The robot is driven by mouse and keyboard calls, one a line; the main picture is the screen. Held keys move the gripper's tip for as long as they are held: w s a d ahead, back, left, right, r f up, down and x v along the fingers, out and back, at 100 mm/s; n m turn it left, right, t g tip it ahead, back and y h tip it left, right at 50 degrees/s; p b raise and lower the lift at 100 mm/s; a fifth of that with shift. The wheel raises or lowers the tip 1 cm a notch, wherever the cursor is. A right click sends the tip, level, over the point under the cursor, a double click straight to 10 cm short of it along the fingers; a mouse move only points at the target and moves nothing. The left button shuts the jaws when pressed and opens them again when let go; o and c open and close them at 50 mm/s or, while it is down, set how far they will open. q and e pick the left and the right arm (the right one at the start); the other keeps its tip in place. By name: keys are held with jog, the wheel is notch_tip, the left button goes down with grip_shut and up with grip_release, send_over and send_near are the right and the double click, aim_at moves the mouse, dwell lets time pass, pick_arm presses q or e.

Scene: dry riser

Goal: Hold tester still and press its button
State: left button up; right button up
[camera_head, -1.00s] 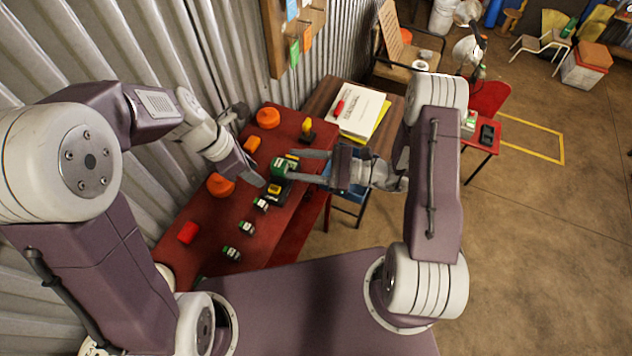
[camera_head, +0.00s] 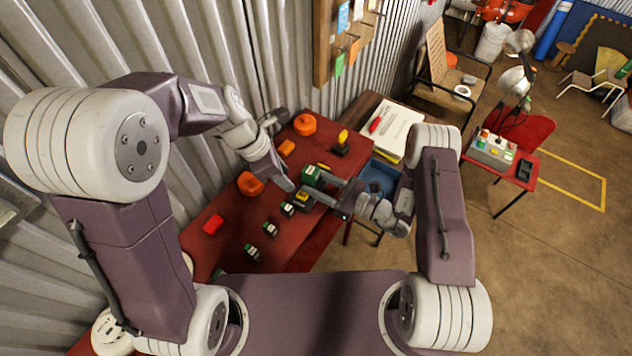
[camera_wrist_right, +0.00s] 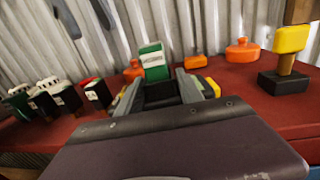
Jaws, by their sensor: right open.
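The tester looks to be the green block (camera_head: 312,174) with a dark base near the right edge of the red table; in the right wrist view its green face (camera_wrist_right: 152,62) carries a white label. Its button cannot be made out. My right gripper (camera_head: 327,188) is open, its fingers pointing at the tester; in the right wrist view the tester stands between and just beyond the fingertips (camera_wrist_right: 160,80). Contact cannot be told. My left gripper (camera_head: 284,150) is open and empty, with one finger just left of the tester.
The red table (camera_head: 232,245) also holds a row of small green-and-black blocks (camera_head: 270,230), orange pieces (camera_head: 250,184), a red block (camera_head: 213,224) and a yellow-topped black stand (camera_head: 341,144). A wooden table with papers (camera_head: 395,128) stands behind. Corrugated wall lies close on the left.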

jog(key=shift+w+a, duration=0.15)
jog(key=shift+a, duration=0.1)
grip_shut()
pick_arm(q)
grip_shut()
dwell(1.4)
